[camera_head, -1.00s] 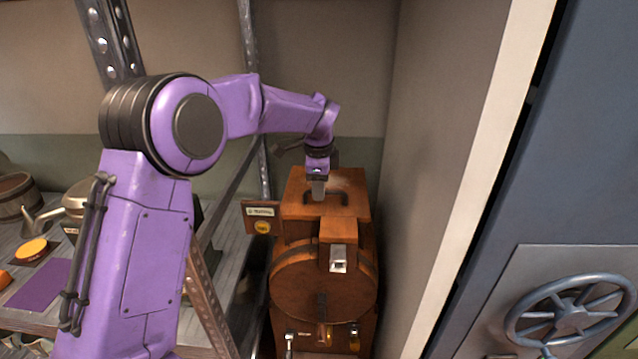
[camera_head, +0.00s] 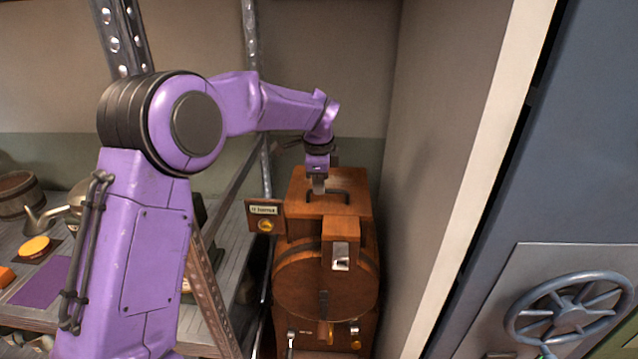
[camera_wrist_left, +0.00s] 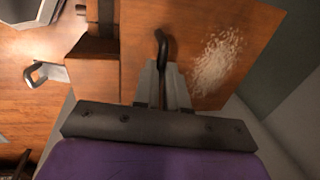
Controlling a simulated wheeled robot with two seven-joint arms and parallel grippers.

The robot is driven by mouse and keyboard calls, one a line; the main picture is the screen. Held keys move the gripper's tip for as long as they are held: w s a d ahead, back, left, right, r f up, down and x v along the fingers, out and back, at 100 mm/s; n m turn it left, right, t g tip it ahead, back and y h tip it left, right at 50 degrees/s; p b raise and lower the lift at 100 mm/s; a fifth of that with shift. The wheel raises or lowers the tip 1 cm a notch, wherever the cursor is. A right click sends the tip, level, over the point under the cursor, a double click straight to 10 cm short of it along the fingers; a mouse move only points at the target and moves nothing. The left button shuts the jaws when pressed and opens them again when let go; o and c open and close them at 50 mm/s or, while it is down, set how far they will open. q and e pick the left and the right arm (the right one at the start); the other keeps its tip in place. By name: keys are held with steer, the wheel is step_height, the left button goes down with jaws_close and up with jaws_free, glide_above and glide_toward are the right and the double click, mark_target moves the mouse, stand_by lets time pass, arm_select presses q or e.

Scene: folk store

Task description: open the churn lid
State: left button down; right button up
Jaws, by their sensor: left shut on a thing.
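The wooden churn (camera_head: 322,285) stands in the middle of the head view, with a round barrel front. Its flat square lid (camera_head: 352,182) is on top and carries a dark bar handle (camera_head: 338,194). My left gripper (camera_head: 318,188) comes down from above and is shut on the handle's left part. In the left wrist view the fingertips (camera_wrist_left: 163,70) close around the dark handle, with a pale scuffed patch on the wooden lid (camera_wrist_left: 200,32) beside it. I cannot tell whether the lid is raised at all.
A small sign (camera_head: 264,212) sticks out at the churn's left. A grey shelf (camera_head: 217,268) with several items stands further left. A plain wall (camera_head: 440,130) is close on the churn's right. A blue door with a wheel handle (camera_head: 570,315) is at far right.

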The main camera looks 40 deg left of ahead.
arm_select(q)
steer(key=shift+s+d+f, duration=0.1)
steer(key=shift+d+f, duration=0.1)
steer(key=shift+f, duration=0.1)
stand_by(0.5)
